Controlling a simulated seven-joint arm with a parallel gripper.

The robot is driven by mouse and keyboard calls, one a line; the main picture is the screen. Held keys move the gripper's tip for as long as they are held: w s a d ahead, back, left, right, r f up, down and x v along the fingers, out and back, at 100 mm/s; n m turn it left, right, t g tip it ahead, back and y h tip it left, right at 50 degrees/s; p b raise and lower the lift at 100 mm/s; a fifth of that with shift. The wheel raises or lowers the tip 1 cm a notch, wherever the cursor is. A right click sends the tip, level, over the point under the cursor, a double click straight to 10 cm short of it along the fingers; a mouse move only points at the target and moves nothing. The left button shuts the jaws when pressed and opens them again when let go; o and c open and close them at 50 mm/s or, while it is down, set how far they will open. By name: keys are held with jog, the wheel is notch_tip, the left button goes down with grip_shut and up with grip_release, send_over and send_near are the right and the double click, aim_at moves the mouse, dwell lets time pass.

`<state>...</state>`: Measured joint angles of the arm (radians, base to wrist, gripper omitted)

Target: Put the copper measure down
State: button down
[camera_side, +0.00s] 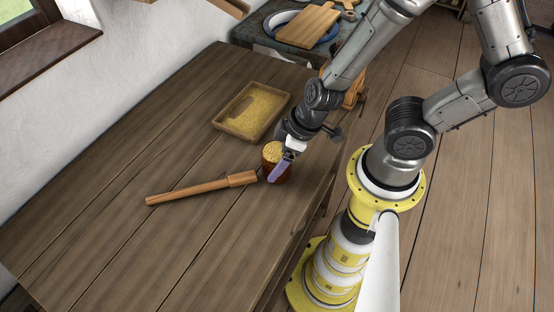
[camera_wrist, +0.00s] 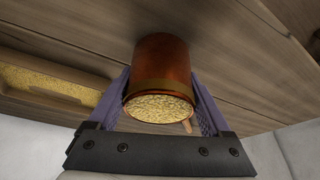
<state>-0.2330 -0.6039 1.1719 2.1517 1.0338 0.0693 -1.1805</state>
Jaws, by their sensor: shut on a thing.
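The copper measure (camera_side: 266,166) is a reddish-brown cup with a band near its rim, filled with yellow grain. In the side view it is upright at the right part of the wooden table; I cannot tell whether its base touches the wood. In the wrist view the copper measure (camera_wrist: 162,62) sits between both purple fingers, its grain-filled mouth facing the camera. My gripper (camera_side: 280,170) is shut on its sides, and it also shows in the wrist view (camera_wrist: 160,95). The far side of the measure is hidden.
A wooden tray (camera_side: 220,124) of yellow grain lies behind the measure. A wooden rolling pin or stick (camera_side: 200,188) lies just left of it. The table's right edge is close. The front left of the table (camera_side: 110,235) is clear. Boards and a blue dish (camera_side: 268,26) stand at the back.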

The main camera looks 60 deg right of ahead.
jog(key=shift+f, duration=0.2)
jog(key=shift+f, duration=0.15)
grip_release()
jog(key=shift+v, duration=3.8)
notch_tip(320, 180, up, 9)
jog(key=m+t+y, duration=0.1)
jog(key=s+d+r+m+h, duration=0.2)
jog(key=s+d+r+m, duration=0.1)
jog(key=d+r, duration=0.3)
notch_tip(320, 180, up, 2)
jog(key=shift+s+r+m+t+h, duration=0.15)
jog(key=shift+s+m+t+h, duration=0.15)
jog(key=shift+s, duration=0.55)
